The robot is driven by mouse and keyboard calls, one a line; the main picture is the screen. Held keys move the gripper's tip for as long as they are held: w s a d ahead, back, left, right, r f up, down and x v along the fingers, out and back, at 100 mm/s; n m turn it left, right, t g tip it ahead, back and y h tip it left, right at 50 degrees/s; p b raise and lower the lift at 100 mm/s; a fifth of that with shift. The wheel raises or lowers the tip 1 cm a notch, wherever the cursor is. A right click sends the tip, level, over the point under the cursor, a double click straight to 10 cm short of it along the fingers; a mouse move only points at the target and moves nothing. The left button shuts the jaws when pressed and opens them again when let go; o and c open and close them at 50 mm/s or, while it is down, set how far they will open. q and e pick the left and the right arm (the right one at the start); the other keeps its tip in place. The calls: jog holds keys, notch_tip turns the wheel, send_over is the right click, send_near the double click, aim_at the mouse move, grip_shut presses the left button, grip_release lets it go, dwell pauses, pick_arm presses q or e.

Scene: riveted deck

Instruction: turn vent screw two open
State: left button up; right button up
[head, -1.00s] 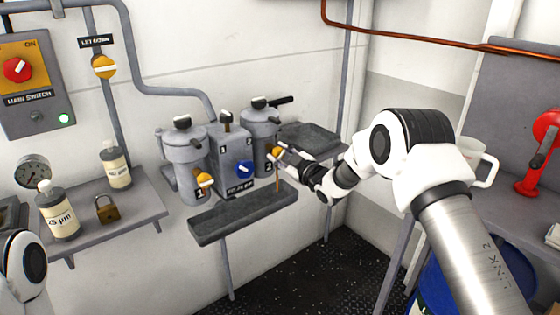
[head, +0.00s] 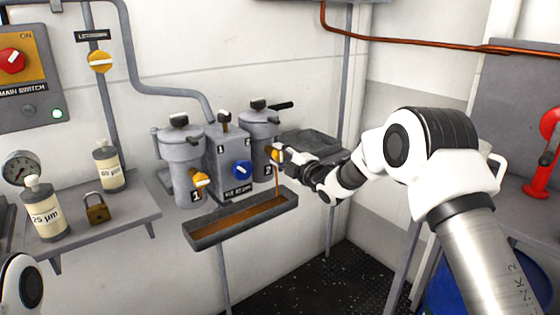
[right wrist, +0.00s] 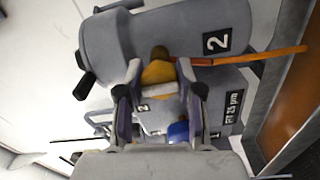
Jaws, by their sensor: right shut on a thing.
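Vent screw two, a yellow knob (head: 275,154), sits low on the filter housing marked 2 (head: 259,135). My right gripper (head: 281,154) is shut on it. The right wrist view shows the yellow knob (right wrist: 158,73) between the two fingers of the gripper (right wrist: 160,92). A thin orange-brown stream (head: 277,185) runs from beside the screw down into the long grey tray (head: 213,237), which has brown liquid in it. Vent screw one (head: 201,179) is yellow with a white bar, on the housing marked 1 (head: 182,150). My left gripper is not in view.
A blue knob (head: 242,170) is on the block between the housings. The left shelf (head: 135,218) holds two bottles and a brass padlock (head: 95,208). The main switch box (head: 32,85) is on the wall above. A grey ledge (head: 310,145) lies behind my right gripper.

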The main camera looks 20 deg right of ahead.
jog(key=shift+f, duration=0.1)
dwell(0.4)
jog(key=o, duration=1.2)
jog(key=shift+a, duration=0.1)
jog(key=v, duration=1.2)
